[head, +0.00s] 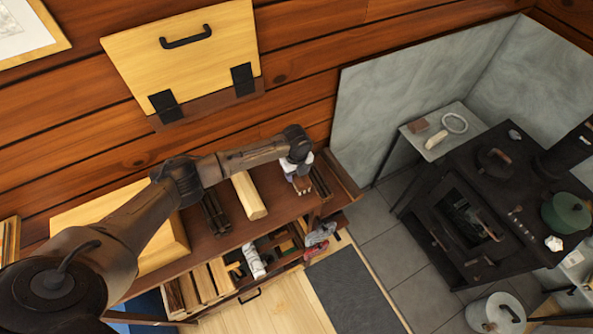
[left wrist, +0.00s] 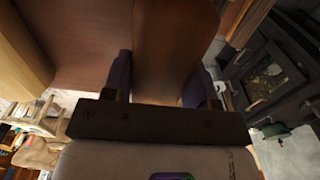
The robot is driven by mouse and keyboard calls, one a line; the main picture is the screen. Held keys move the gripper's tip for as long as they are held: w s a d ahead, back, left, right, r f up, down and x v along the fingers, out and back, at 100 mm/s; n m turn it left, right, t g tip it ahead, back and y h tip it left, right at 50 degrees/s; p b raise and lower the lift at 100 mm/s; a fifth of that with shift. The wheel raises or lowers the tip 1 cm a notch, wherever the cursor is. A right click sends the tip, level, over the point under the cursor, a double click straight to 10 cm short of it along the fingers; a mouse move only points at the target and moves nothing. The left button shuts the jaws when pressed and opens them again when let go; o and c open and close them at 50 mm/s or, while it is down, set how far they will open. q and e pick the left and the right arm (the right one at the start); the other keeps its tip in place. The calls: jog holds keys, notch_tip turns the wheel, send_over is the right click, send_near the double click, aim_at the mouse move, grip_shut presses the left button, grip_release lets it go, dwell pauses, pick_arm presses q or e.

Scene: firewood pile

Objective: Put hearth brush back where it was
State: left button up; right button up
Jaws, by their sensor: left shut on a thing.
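My left gripper (head: 302,178) is at the right end of the shelf top (head: 283,207), by the wall. It is shut on a brown wooden piece, which I take to be the hearth brush (left wrist: 175,40). In the left wrist view the brush's smooth wood stands between the two dark fingers of my left gripper (left wrist: 165,82). In the head view the brush is small and mostly covered by the gripper; I cannot tell whether it touches the shelf top. My right gripper is not in view.
A pale split log (head: 248,195) and a dark bundle (head: 215,213) lie left of the gripper on the shelf top. Dark sticks (head: 320,183) lie close on its right. Grey and red items (head: 320,234) are at the shelf's front right. A black stove (head: 455,225) stands further right.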

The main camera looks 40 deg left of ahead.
pick_arm(q)
jog(key=o, duration=1)
jog(key=shift+c, duration=0.2)
jog(key=shift+r, duration=0.2)
notch_tip(320, 180, up, 12)
jog(key=b, duration=0.1)
